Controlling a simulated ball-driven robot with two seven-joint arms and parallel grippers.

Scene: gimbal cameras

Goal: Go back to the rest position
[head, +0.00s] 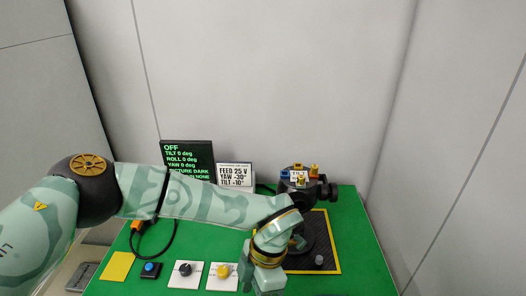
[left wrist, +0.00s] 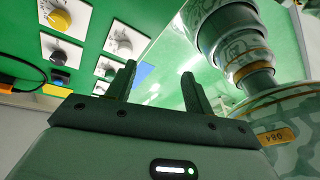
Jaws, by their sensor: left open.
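My left arm (head: 215,200) comes in from the left and stretches across the green table (head: 345,210). My left gripper (head: 268,282) hangs down at the table's front, right of the yellow knob, its tips not clearly visible in the head view. In the left wrist view the left gripper (left wrist: 160,75) has two dark fingers apart with nothing between them. The gimbal device (head: 298,182) stands behind the left wrist, partly hidden by it. My right gripper is in neither view.
A black screen (head: 188,158) reads OFF, and a white card (head: 235,175) reads FEED 25 V. A blue button (head: 151,268), black knob (head: 186,268) and yellow knob (head: 222,270) line the front. A black pad (head: 328,262) with yellow edging lies right. A cable crosses the left side.

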